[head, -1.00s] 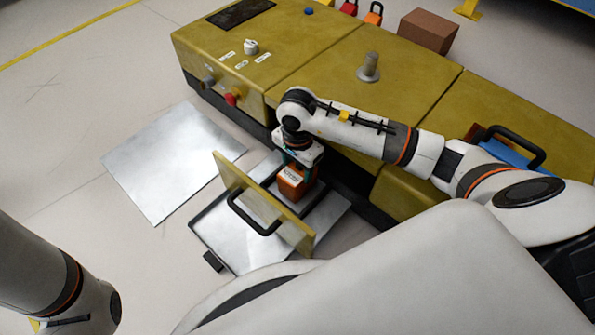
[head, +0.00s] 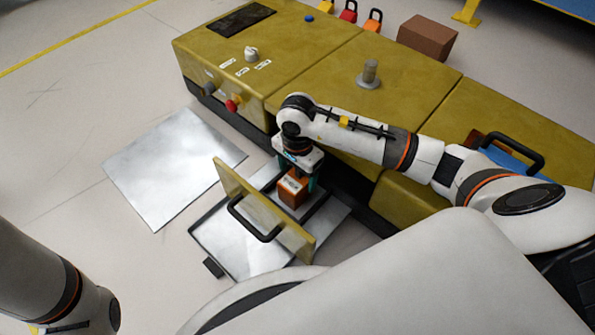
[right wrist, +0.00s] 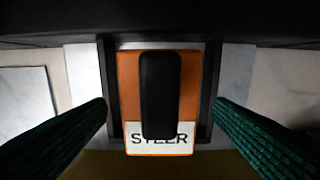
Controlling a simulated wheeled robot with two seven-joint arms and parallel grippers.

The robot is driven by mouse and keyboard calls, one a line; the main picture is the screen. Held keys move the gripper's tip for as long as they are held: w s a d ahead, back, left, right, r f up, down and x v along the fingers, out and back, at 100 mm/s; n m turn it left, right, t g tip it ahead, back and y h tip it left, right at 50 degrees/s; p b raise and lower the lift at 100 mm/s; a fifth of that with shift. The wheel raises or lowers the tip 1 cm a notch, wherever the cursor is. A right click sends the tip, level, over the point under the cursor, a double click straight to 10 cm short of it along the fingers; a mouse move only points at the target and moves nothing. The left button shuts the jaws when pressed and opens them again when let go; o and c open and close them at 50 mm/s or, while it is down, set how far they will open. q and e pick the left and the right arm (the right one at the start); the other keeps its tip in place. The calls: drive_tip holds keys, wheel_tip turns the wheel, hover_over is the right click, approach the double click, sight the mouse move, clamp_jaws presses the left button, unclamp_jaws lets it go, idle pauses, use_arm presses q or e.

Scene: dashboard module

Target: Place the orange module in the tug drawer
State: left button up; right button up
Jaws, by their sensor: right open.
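The orange module (head: 290,194) stands upright in the pulled-out tug drawer (head: 223,235), behind its yellow front panel (head: 233,187). In the right wrist view the module (right wrist: 130,90) shows a black handle on top and a white label reading STEER. Dark walls flank it. My right gripper (head: 296,184) is above the module and open. Its green fingertips (right wrist: 160,104) are on either side of the module, apart from it. The module's underside is hidden, so its contact with the drawer floor is not visible. My left gripper is out of view.
The yellow tug body (head: 310,75) with knobs and a metal post (head: 369,72) stands behind the drawer. A blue module (head: 515,165) with a black handle is at right. A metal plate (head: 172,165) lies on the floor at left, with clear floor around it.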

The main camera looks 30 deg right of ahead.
wheel_tip(320, 180, up, 9)
drive_tip(key=p, duration=0.6)
drive_tip(key=shift+r, duration=0.1)
wheel_tip(320, 180, up, 2)
drive_tip(key=shift+r+p, duration=0.1)
drive_tip(key=shift+p, duration=0.45)
